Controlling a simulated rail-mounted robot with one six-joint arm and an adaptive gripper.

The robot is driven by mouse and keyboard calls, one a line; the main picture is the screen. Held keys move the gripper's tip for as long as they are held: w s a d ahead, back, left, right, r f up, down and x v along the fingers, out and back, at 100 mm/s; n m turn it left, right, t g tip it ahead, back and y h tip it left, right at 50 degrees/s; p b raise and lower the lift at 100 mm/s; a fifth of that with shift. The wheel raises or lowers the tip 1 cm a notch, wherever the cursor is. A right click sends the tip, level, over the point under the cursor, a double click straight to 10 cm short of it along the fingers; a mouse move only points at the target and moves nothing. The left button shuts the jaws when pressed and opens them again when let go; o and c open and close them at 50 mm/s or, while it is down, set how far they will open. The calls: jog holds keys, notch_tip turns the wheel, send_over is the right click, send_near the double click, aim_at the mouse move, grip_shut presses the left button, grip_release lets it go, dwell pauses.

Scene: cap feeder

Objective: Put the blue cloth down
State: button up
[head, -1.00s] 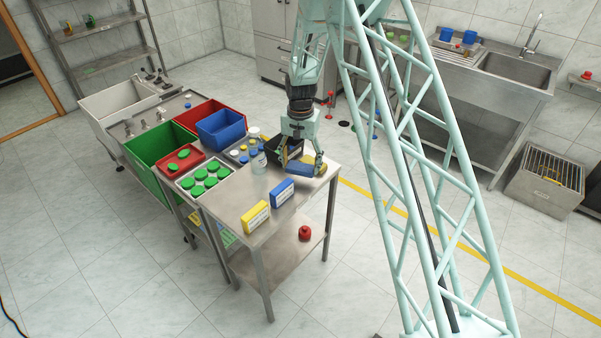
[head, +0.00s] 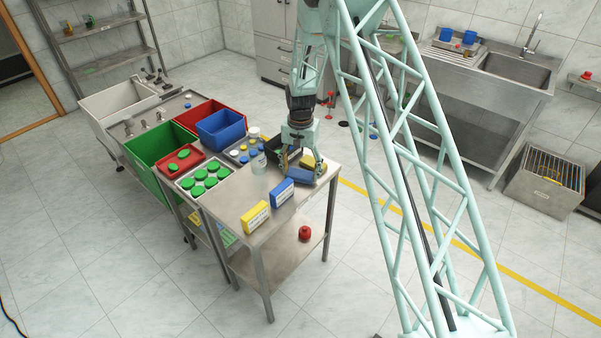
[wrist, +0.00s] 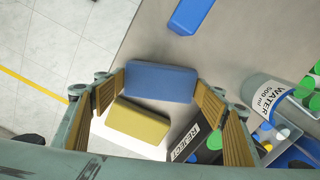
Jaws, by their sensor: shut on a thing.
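The blue cloth (wrist: 161,82) is a folded blue block lying across between the fingers of my gripper (wrist: 160,88), which is shut on its two ends. In the head view the blue cloth (head: 299,175) is in my gripper (head: 301,171) at the far right part of the steel table (head: 238,208). I cannot tell whether its underside touches the tabletop. A yellow cloth (wrist: 137,121) lies beside it on the table, also between the fingers' sides in the wrist view, but apart from the fingertips.
A blue box (head: 282,193) and a yellow box (head: 255,216) stand near the front edge. A black REJECT bin (wrist: 209,143) and a water bottle (wrist: 266,94) are close by. Trays of caps (head: 203,181) stand to the left. Bare tabletop lies between the bottle and boxes.

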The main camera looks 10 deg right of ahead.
aim_at(300, 173)
jog(key=shift+f, duration=0.2)
jog(key=o, duration=0.8)
jog(key=shift+c, duration=0.2)
jog(key=shift+r, duration=0.2)
notch_tip(300, 173, up, 12)
dwell(0.3)
dwell(0.8)
